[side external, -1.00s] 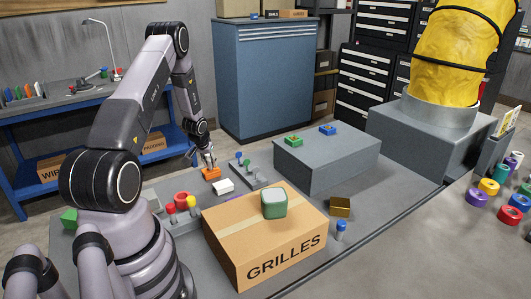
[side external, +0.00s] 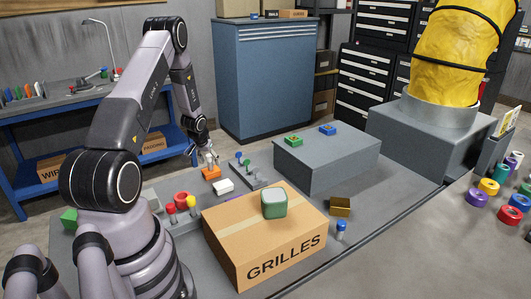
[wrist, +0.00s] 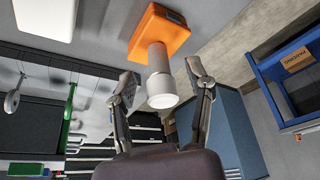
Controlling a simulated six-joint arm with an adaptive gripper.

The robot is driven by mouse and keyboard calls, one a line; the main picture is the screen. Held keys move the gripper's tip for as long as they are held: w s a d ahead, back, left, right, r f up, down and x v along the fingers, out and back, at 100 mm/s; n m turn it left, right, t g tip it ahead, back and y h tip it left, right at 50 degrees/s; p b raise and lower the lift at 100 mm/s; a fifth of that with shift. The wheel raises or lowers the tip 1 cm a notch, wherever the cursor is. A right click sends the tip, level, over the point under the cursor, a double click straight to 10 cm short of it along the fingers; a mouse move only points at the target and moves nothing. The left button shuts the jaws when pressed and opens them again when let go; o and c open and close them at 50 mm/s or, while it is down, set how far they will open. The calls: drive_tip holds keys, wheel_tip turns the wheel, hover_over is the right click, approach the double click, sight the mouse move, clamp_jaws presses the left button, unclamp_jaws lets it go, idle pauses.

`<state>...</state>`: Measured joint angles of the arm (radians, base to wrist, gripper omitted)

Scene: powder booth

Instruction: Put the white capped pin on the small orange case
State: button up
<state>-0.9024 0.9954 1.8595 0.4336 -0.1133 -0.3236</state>
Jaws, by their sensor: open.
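The white capped pin (wrist: 162,78) stands on the small orange case (wrist: 158,32) in the wrist view, its wide capped end toward my gripper. In the side external view the pin (side external: 210,160) shows as a small pale upright shape on the orange case (side external: 211,174). My gripper (wrist: 163,75) is open, with one finger on each side of the pin and visible gaps between. In the side external view my gripper (side external: 207,151) is just above the case, around the pin's upper part.
A white block (side external: 223,186) lies close to the case. A grey rack (side external: 258,177) with blue and green-topped pins is to the right. A cardboard box (side external: 262,238) carries a green rounded case (side external: 274,203). A raised grey block (side external: 335,160) stands farther right.

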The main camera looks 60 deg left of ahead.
sight(208, 156)
drive_tip(key=v, duration=0.5)
drive_tip(key=shift+r, duration=0.25)
drive_tip(key=w+d+r+m+t, duration=0.1)
drive_tip(key=d+r+m, duration=0.1)
drive_tip(key=d+r, duration=0.9)
drive_tip(key=d+r+m, duration=0.2)
drive_tip(key=d+r, duration=0.6)
drive_tip(key=r, duration=0.6)
drive_tip(key=s+d+r+m+h, duration=0.1)
drive_tip(key=s+d+r+m, duration=0.1)
drive_tip(key=s+d, duration=0.6)
drive_tip(key=s+d+r+m+t+h, duration=0.1)
drive_tip(key=s+d+r+m+h, duration=0.1)
drive_tip(key=s+d, duration=0.6)
wheel_tip(208, 156, up, 2)
drive_tip(key=shift+d+r+m, duration=0.1)
drive_tip(key=shift+d+m, duration=0.4)
drive_tip(key=shift+d, duration=0.7)
